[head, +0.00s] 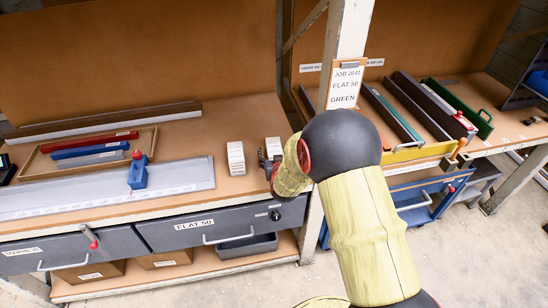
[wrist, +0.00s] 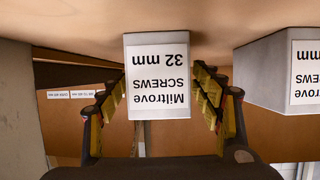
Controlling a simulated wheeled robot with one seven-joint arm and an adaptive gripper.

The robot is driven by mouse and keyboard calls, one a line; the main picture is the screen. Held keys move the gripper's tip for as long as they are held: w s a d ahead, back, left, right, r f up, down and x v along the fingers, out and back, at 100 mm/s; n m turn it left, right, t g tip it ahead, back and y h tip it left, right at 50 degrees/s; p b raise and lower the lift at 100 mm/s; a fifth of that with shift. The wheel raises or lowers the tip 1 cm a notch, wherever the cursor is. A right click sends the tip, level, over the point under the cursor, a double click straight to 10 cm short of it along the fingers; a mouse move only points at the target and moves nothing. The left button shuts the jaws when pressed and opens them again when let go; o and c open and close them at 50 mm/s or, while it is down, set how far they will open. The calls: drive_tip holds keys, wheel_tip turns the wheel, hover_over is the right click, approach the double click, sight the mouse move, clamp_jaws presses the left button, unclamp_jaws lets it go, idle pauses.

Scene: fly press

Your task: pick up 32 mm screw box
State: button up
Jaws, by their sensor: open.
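A small white screw box (wrist: 157,75) is between the fingers of my gripper (wrist: 163,88) in the wrist view. Its label appears upside down and reads Miltrove SCREWS 32 mm. My gripper is open, with yellow-padded fingers on both sides of the box; I cannot tell whether either touches it. In the head view this box (head: 273,147) stands on the bench, just beyond my gripper (head: 266,161). A second white box (head: 236,158) stands to its left.
A long grey rail with a blue block (head: 138,172) lies left of the boxes. A wooden tray (head: 147,134) with coloured bars is behind it. A white post with a JOB 2041 sheet (head: 345,86) rises to the right. Bare bench top surrounds the boxes.

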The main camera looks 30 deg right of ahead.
drive_tip(key=shift+w+d+f, duration=0.2)
drive_tip(key=shift+w+d, duration=0.1)
drive_tip(key=shift+w, duration=0.35)
drive_tip(key=shift+c, duration=0.3)
drive_tip(key=shift+r, duration=0.1)
drive_tip(key=c, duration=1.6)
